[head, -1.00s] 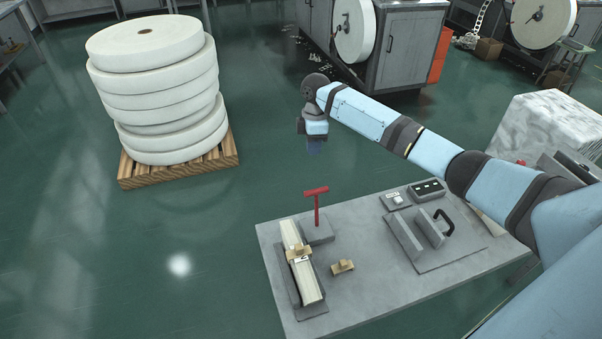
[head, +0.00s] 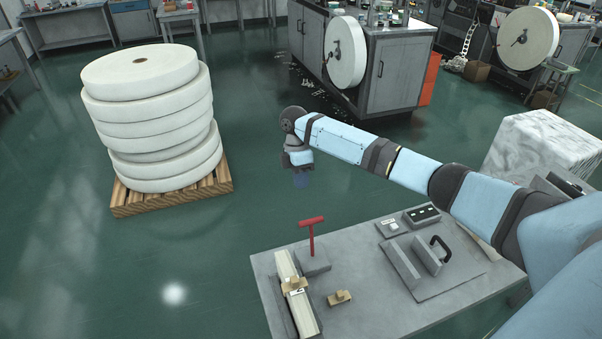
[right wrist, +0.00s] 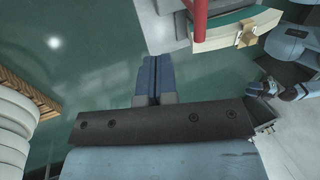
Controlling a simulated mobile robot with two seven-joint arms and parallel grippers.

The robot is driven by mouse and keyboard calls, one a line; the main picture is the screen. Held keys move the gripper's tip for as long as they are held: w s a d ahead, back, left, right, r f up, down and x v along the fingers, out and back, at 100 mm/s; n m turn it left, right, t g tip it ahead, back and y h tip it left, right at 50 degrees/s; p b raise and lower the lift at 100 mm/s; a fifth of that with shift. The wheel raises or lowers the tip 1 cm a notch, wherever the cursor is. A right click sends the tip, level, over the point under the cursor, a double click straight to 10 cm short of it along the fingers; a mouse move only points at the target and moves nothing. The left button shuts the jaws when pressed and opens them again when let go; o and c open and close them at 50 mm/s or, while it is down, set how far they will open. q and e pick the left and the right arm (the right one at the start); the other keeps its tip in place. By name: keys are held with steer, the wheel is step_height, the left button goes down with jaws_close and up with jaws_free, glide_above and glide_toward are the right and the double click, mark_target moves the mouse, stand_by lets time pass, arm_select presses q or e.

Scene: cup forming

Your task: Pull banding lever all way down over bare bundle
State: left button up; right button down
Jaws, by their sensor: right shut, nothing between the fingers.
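The banding lever (head: 312,236) is a red T-shaped handle standing upright on a grey block at the table's back left corner. It also shows in the right wrist view (right wrist: 200,18) at the top. The bundle (head: 287,266) is a long pale stack lying in a grey cradle beside the lever, with a tan piece across it; it shows in the right wrist view (right wrist: 218,38) too. My right gripper (head: 302,182) is above and behind the lever, apart from it. Its blue fingers (right wrist: 153,80) are together and empty. My left gripper is not clearly in the head view.
A tan block (head: 340,298) lies on the grey table (head: 365,290) right of the bundle. A black-handled fixture (head: 430,262) and a small control box (head: 422,215) stand further right. White rolls on a pallet (head: 172,196) stand on the floor at left. Open floor lies between.

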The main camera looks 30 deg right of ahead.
arm_select(q)
steer(key=shift+s+a+r+p, duration=0.1)
steer(key=shift+a+r+p, duration=0.05)
steer(key=shift+r+p, duration=0.5)
steer(key=shift+s+a+r+p, duration=0.1)
steer(key=shift+r+p, duration=0.5)
arm_select(e)
steer(key=s+a+f, duration=0.1)
steer(key=s+f, duration=0.4)
steer(key=f, duration=0.1)
steer(key=shift+s+a, duration=0.15)
steer(key=shift+s, duration=0.1)
steer(key=shift+f, duration=0.1)
arm_select(q)
steer(key=shift+f, duration=0.1)
arm_select(e)
steer(key=shift+w, duration=0.1)
